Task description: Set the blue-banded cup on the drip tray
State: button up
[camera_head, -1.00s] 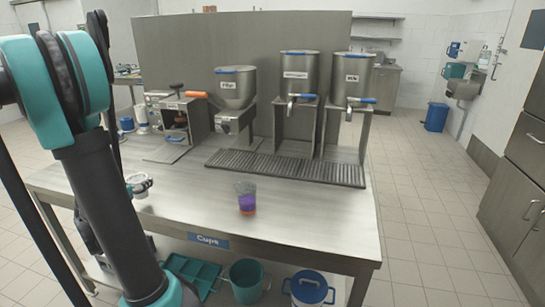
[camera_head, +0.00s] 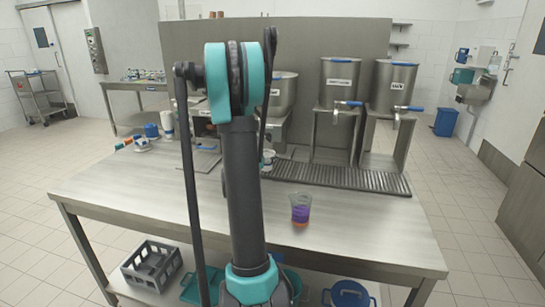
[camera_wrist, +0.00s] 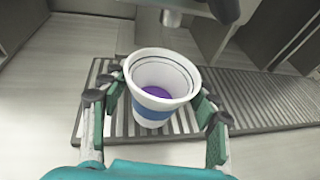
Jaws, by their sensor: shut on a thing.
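The blue-banded cup (camera_wrist: 160,88) is white, with something purple inside. It stands roughly upright between the two fingers of my gripper (camera_wrist: 152,103), which is shut on it. Below it in the wrist view is the ribbed drip tray (camera_wrist: 255,100). In the head view the tray (camera_head: 345,180) runs along the back of the table, and the cup (camera_head: 268,155) shows at its left end, partly hidden by my arm. I cannot tell whether the cup's base touches the tray.
A clear cup (camera_head: 300,210) with purple and orange layers stands on the table in front of the tray. Several metal dispensers (camera_head: 340,82) with blue-handled taps stand behind the tray.

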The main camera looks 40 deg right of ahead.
jog(key=shift+w+d, duration=0.45)
jog(key=shift+d, duration=0.25)
jog(key=w+d, duration=0.2)
jog(key=d, duration=0.1)
jog(key=shift+d, duration=0.3)
jog(key=shift+a+f, duration=0.2)
jog(key=shift+f, duration=0.55)
jog(key=shift+f, duration=0.15)
jog(key=o, duration=1.3)
jog(key=shift+c, duration=0.2)
